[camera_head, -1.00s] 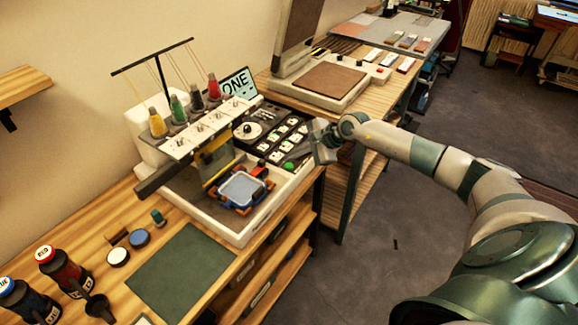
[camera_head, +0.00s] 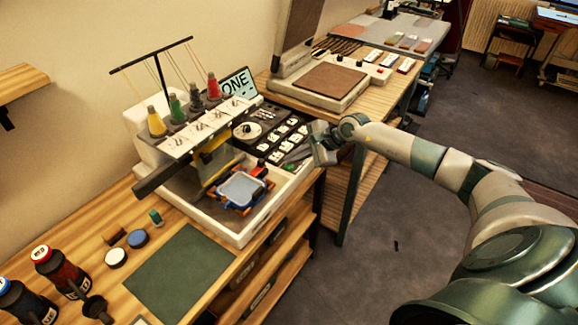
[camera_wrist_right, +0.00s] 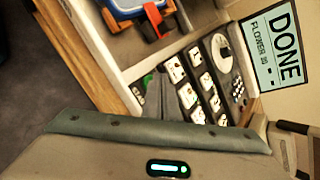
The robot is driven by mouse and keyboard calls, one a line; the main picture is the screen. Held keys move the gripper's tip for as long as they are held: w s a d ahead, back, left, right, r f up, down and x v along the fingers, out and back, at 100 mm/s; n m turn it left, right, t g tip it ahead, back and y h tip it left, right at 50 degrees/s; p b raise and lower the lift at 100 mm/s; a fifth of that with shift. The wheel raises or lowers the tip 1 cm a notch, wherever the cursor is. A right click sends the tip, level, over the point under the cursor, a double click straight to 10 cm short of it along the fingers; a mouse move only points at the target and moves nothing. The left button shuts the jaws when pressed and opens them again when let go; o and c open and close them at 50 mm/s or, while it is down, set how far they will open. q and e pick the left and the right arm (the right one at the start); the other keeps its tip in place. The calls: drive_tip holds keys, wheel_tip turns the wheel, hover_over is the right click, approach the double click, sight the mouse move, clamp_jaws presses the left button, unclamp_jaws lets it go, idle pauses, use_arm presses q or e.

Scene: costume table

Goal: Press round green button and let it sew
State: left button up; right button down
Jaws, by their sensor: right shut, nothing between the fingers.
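The embroidery machine (camera_head: 262,218) stands on the wooden table, with a black control panel of white keys (camera_head: 276,145) that also shows in the wrist view (camera_wrist_right: 205,82). Its screen (camera_head: 238,84) reads DONE, with FLOWER below, in the wrist view (camera_wrist_right: 283,48). The round green button (camera_wrist_right: 147,79) is partly hidden behind my fingers in the wrist view. My right gripper (camera_head: 296,157) is shut and empty, its fingertips at the panel's near corner by the button; I cannot tell whether they touch it. A blue-framed hoop (camera_head: 240,189) sits under the needle heads. My left gripper is out of view.
Yellow, green, black and red thread cones (camera_head: 156,122) stand on the machine's top. A green mat (camera_head: 178,272), small round containers and dark bottles (camera_head: 62,270) are on the near table. A press (camera_head: 320,90) stands on the table behind. Open floor lies right.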

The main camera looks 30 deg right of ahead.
drive_tip(key=shift+f+b, duration=0.3)
drive_tip(key=shift+b, duration=0.1)
idle(0.3)
drive_tip(key=shift+r, duration=0.85)
drive_tip(key=shift+p, duration=0.3)
